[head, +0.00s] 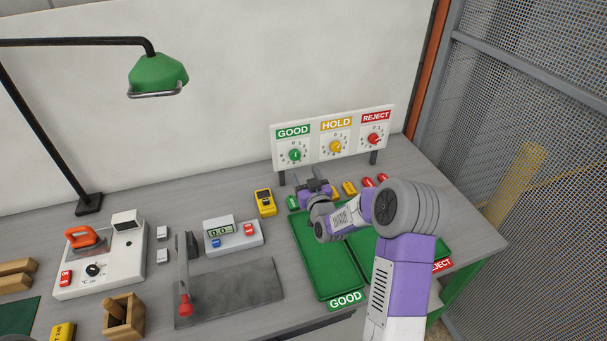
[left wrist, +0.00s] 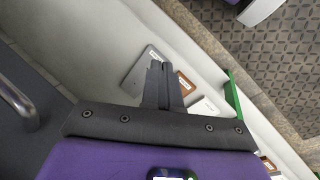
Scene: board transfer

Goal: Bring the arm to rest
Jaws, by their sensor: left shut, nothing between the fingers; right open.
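My right gripper (head: 306,173) is in the head view, at the end of my purple and white arm that comes in from the lower right. It is open with nothing seen between its fingers, which point toward the dial panel (head: 333,137). It is over the far end of the green GOOD tray (head: 325,262). The arm crosses above the trays and hides part of them. My left gripper (left wrist: 157,68) shows only in the left wrist view. Its two dark fingers are together and empty, above a pale surface with several flat cards or plates.
A yellow meter (head: 264,202), a scale with a display (head: 233,235) and a dark mat (head: 229,293) lie left of the trays. A green lamp (head: 158,73) overhangs the bench's left part. A mesh fence (head: 530,120) stands at the right.

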